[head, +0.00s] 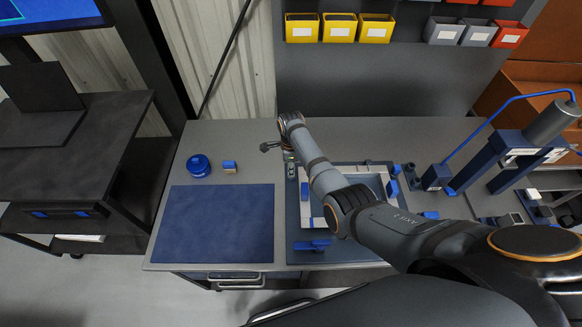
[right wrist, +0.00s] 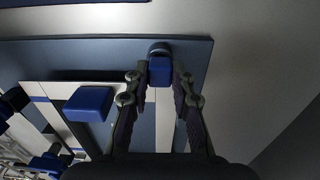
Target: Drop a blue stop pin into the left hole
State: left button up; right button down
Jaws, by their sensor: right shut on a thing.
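My right gripper (head: 290,170) is over the left edge of the dark blue fixture board (head: 293,225), near its back corner. In the right wrist view its two fingers (right wrist: 161,82) are closed on the sides of a blue stop pin (right wrist: 160,69). A dark rounded piece (right wrist: 159,48) shows just beyond the pin at the board's edge; I cannot tell whether it touches the pin. A white frame (head: 304,211) lies on the board, with blue blocks around it, one of them large in the wrist view (right wrist: 90,103). I cannot make out the left hole. My left gripper is out of view.
A blue mat (head: 215,222) covers the bench's left part. A round blue item (head: 199,166) and a small blue-and-tan block (head: 230,166) stand behind it. A blue clamp (head: 312,245) is at the board's front. A press (head: 520,147) stands at right. Yellow bins (head: 339,28) hang behind.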

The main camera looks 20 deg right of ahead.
jog(key=c, duration=0.7)
grip_release()
jog(key=shift+o, duration=0.2)
notch_tip(320, 180, up, 7)
jog(key=p, duration=0.7)
dwell(0.7)
